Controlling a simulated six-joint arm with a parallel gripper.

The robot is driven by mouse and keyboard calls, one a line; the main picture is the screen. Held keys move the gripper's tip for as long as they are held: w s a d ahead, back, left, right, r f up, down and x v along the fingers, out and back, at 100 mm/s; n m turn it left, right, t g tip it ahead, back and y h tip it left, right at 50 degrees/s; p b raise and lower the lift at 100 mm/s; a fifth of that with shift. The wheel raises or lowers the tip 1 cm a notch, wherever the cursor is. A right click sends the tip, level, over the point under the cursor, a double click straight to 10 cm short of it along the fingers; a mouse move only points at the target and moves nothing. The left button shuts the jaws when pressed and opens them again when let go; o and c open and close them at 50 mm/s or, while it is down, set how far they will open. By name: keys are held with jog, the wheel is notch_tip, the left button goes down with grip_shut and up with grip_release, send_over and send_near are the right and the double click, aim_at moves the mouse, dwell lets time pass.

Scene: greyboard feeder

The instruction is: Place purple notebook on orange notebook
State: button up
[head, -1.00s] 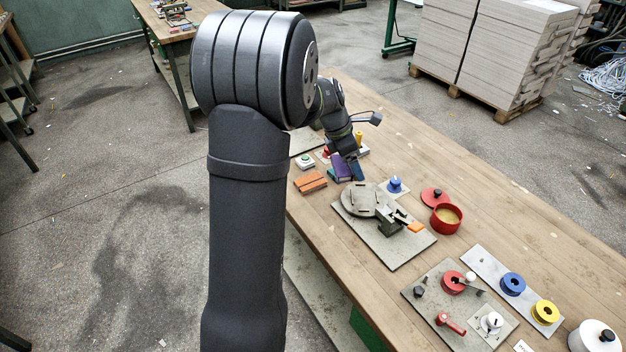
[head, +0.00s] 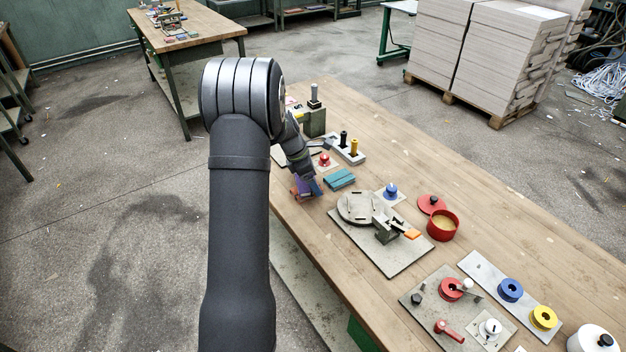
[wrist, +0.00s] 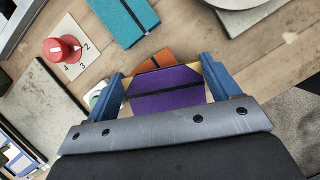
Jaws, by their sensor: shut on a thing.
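The purple notebook (wrist: 166,92), with a dark band, is held between the blue fingers of my gripper (wrist: 163,78) in the wrist view. In the head view, the purple notebook (head: 314,187) shows beside my gripper (head: 305,182), partly hidden by it. The orange notebook (wrist: 158,60), also with a dark band, shows just beyond the purple one's edge, which covers most of it. In the head view, a bit of the orange notebook (head: 296,190) shows at the table's left edge. I cannot tell whether the two notebooks touch.
A teal notebook (head: 339,178) lies to the right of my gripper. A red knob (wrist: 62,48) on a numbered plate stands nearby. A round grey disc fixture (head: 358,207) sits further right. Bare wood lies between the teal notebook and the disc.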

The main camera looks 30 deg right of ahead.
aim_at(298, 183)
jog(key=shift+f, duration=0.3)
jog(key=shift+f, duration=0.2)
jog(key=o, duration=0.9)
jog(key=shift+r, duration=0.1)
jog(key=v, duration=1.2)
jog(key=shift+a+r, duration=0.1)
